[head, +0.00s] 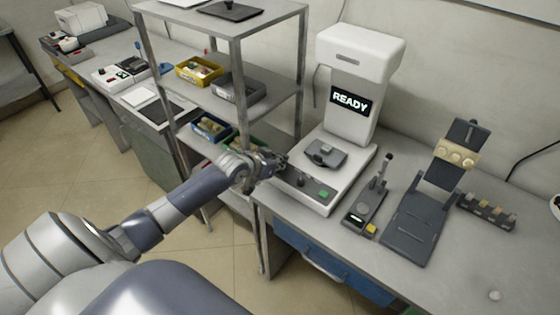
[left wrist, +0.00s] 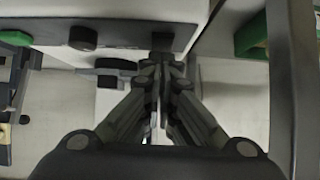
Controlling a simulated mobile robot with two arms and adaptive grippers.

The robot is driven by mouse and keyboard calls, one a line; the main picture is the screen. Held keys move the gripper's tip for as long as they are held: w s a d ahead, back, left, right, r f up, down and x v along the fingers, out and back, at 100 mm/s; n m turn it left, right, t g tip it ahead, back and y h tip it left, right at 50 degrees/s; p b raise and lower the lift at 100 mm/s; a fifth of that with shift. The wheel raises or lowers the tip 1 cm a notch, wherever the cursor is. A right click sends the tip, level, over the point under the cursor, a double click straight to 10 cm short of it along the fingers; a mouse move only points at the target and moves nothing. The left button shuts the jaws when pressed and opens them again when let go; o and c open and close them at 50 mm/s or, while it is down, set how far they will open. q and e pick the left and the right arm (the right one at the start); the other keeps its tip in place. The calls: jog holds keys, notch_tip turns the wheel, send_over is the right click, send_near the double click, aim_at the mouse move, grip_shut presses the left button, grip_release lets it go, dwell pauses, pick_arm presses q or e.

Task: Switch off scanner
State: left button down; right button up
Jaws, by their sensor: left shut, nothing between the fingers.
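The scanner (head: 352,58) is a white machine on the bench in the head view, with a lit display (head: 350,101) reading READY. A dark control panel (head: 311,187) runs along the front of its base, with a green button (head: 324,194) and a dark knob (head: 303,181). In the left wrist view the panel (left wrist: 125,18) crosses the upper left, with a round dark knob (left wrist: 83,37). My left gripper (head: 279,161) is shut and empty at the panel's left end. Its fingertips (left wrist: 164,65) are close to a small dark part (left wrist: 162,42); contact cannot be told. My right gripper is out of view.
A metal shelf rack (head: 236,85) stands close left of the scanner, holding a yellow bin (head: 199,72) and other bins. A dark handheld device (head: 366,204) and a dark stand (head: 418,222) stand right of the scanner on the bench (head: 470,265). The bench's front right is mostly clear.

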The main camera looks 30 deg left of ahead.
pick_arm(q)
jog(key=shift+w+r+p, duration=0.15)
jog(key=shift+w+p, duration=0.05)
jog(key=shift+p, duration=0.2)
jog(key=shift+w+f+g+p, duration=0.25)
jog(key=shift+g+p, duration=0.45)
jog(key=shift+p, duration=0.2)
jog(key=shift+w+d+f, duration=0.1)
jog(key=shift+w+f, duration=0.05)
jog(key=shift+f, duration=0.2)
